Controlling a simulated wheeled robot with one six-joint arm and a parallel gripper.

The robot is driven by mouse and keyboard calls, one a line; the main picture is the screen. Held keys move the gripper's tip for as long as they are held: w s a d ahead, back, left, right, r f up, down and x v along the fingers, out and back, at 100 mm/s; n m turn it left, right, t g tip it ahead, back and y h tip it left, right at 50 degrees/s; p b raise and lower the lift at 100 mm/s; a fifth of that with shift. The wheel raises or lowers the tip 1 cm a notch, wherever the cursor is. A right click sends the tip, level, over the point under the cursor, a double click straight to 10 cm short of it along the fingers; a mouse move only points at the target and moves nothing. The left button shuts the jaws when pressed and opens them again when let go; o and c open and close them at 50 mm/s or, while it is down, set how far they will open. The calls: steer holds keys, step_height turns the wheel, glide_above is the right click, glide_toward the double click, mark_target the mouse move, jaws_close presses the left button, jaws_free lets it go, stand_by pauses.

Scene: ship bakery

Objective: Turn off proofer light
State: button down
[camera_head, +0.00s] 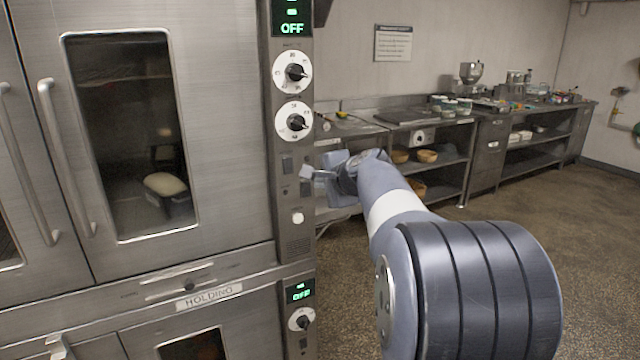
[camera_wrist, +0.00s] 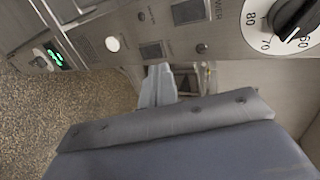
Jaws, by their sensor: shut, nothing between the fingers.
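The proofer's control panel (camera_head: 295,150) runs down the right side of the steel cabinet. Below its two dials are dark rectangular switches (camera_head: 287,165) and a round white button (camera_head: 298,217). The wrist view shows a switch marked POWER (camera_wrist: 190,11), another dark switch (camera_wrist: 152,50) and the white button (camera_wrist: 112,44). I cannot tell which one is the light's. My gripper (camera_head: 307,172) is shut and empty, close to the panel at switch height. In the wrist view its fingertips (camera_wrist: 159,70) are just below the second switch; contact is unclear.
The upper display (camera_head: 292,28) and lower display (camera_head: 299,291) read OFF. A steel counter (camera_head: 350,127) with shelves stands behind my arm. Floor (camera_head: 590,220) at right is clear.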

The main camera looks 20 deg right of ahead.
steer(key=s+r, duration=0.5)
steer(key=s, duration=0.1)
steer(key=shift+s+r, duration=0.15)
steer(key=shift+r, duration=0.05)
